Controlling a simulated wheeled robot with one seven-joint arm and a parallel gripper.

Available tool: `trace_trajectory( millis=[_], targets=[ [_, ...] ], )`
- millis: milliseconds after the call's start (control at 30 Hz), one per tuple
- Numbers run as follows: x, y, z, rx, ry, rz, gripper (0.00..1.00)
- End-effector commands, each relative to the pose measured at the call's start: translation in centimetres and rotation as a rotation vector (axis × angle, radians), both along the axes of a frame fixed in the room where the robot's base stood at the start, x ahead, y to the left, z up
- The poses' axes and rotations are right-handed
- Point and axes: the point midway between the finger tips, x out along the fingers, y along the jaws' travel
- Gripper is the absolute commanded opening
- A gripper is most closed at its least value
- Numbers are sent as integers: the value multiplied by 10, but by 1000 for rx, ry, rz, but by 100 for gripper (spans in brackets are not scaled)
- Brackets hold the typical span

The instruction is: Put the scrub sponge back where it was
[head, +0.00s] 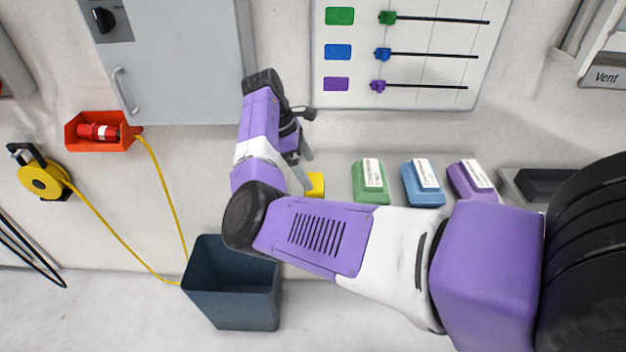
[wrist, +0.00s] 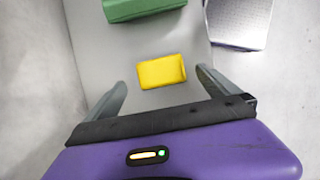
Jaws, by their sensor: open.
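A yellow block that looks like the scrub sponge (wrist: 162,71) lies on a grey shelf (wrist: 110,58). In the head view the sponge (head: 316,186) is at the shelf's left end, partly hidden by my arm. My gripper (wrist: 162,80) is open, with one finger to each side of the sponge in the wrist view. The fingers appear apart from the sponge, and nothing is held. In the head view my gripper (head: 302,172) points down beside the sponge; its fingertips are partly hidden.
Labelled green (head: 370,189), blue (head: 420,199) and purple (head: 470,189) blocks stand in a row to the right. A dark blue bin (head: 232,310) stands below on the left. A grey cabinet (head: 180,70) and a slider board (head: 410,75) are on the wall above.

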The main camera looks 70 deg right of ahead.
Motion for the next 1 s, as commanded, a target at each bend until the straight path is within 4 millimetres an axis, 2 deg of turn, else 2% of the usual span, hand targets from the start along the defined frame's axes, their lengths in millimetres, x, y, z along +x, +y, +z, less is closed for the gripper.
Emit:
trace_trajectory(
  millis=[200, 400, 1000],
  targets=[
    [14, 5, 36, -2, -2, 0, 100],
    [20, 8, 51, 0, 0, 0, 100],
    [20, 9, 54, 0, 0, 0, 100]
  ],
)
